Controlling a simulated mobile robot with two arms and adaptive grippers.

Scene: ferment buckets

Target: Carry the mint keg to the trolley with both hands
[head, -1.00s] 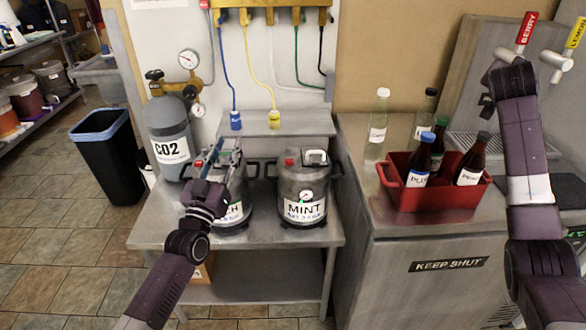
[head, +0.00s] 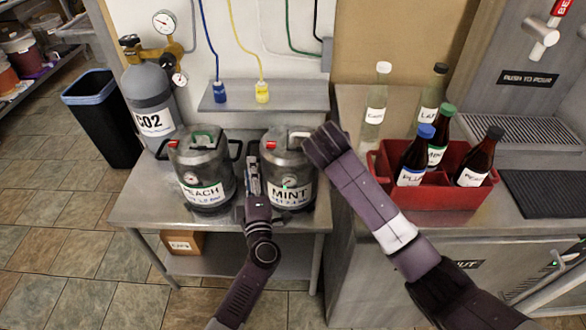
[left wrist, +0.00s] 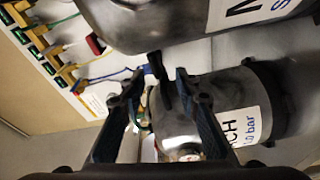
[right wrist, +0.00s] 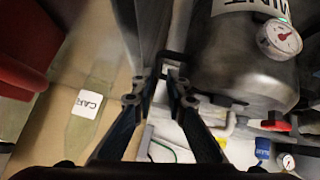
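The mint keg (head: 287,163), grey metal with a white MINT label and a gauge, stands upright on a steel table (head: 150,205). It also shows in the left wrist view (left wrist: 160,25) and the right wrist view (right wrist: 235,60). My left gripper (head: 253,165) is at its left side; in the left wrist view its fingers (left wrist: 156,76) are apart with the black side handle (left wrist: 157,66) between their tips. My right gripper is hidden behind my forearm in the head view. In the right wrist view its fingers (right wrist: 161,76) are apart, close to the right handle (right wrist: 174,62). No trolley shows.
The peach keg (head: 205,165) stands close left of my left gripper. A CO2 cylinder (head: 155,95) is farther left. A red crate (head: 440,193) with bottles is on the counter to the right, and a clear bottle (head: 374,105) stands behind it.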

